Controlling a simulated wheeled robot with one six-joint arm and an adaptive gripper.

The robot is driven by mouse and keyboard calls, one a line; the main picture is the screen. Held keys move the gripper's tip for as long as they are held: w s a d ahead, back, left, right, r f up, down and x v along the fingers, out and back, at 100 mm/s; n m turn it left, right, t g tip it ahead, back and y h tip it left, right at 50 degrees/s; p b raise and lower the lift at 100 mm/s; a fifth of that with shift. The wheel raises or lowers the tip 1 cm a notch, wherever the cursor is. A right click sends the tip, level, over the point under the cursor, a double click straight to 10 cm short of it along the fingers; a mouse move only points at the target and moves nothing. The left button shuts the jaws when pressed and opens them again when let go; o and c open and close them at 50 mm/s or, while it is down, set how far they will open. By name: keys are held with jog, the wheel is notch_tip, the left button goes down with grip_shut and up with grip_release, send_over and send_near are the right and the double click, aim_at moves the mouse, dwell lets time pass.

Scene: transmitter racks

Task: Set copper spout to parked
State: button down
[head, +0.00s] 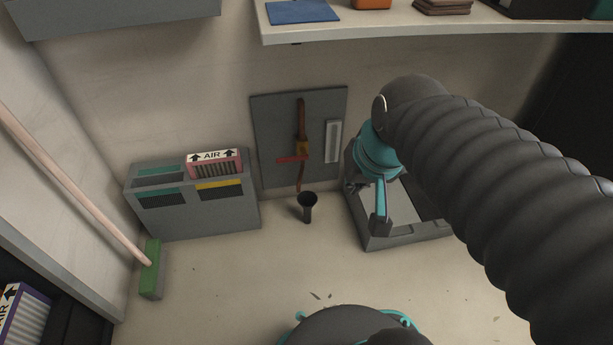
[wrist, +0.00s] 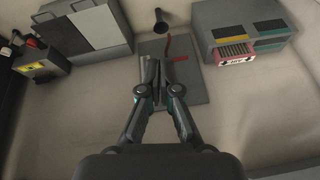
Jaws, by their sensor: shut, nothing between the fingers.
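A grey wall panel (head: 265,115) carries a vertical copper spout (head: 300,108) with a brass block (head: 301,146) in its middle. A red bar (head: 291,159) lies roughly level across it below the brass. A thinner copper length continues down toward a black funnel (head: 307,203) on the floor. In the wrist view the panel (wrist: 190,90) appears inverted, with the copper spout (wrist: 168,46) and red bar (wrist: 181,58) partly beside my fingers. My gripper (wrist: 154,62) is shut and empty. In the head view my gripper (head: 380,222) hangs right of the panel, apart from the spout.
A grey filter box (head: 230,218) with a pink-framed AIR filter (head: 213,168) stands left of the panel. A shelf (head: 400,27) overhangs above. A green-headed broom (head: 151,270) leans left. The front floor is mostly clear.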

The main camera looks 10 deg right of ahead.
jog(key=w+d+f+m+g+y+p, duration=0.1)
jog(key=w+d+f+m+g+y, duration=0.15)
jog(key=w+f+m, duration=0.6)
jog(key=w+d+f+m+g+y+p, duration=0.1)
jog(key=w+d+f+m+y, duration=0.15)
jog(key=w, duration=1.15)
jog(key=w+d+f+m+y+p, duration=0.1)
jog(key=w+d+f+m, duration=0.1)
jog(key=w+f, duration=0.3)
jog(key=w+d+f+m+y, duration=0.1)
jog(key=w+f+m+y, duration=0.15)
jog(key=f, duration=0.45)
jog(key=m+t, duration=0.2)
jog(key=m, duration=0.3)
send_near(301, 175)
jog(key=shift+y, duration=0.25)
jog(key=shift+w+a+f+p, duration=0.15)
jog(key=shift+a+f, duration=0.5)
jog(key=shift+f, duration=0.4)
jog(key=shift+w+a+f+p, duration=0.15)
jog(key=shift+a+f, duration=0.5)
jog(key=shift+f, duration=0.45)
jog(key=shift+w+a+f+p, duration=0.15)
jog(key=shift+a+f, duration=0.5)
jog(key=shift+f, duration=0.4)
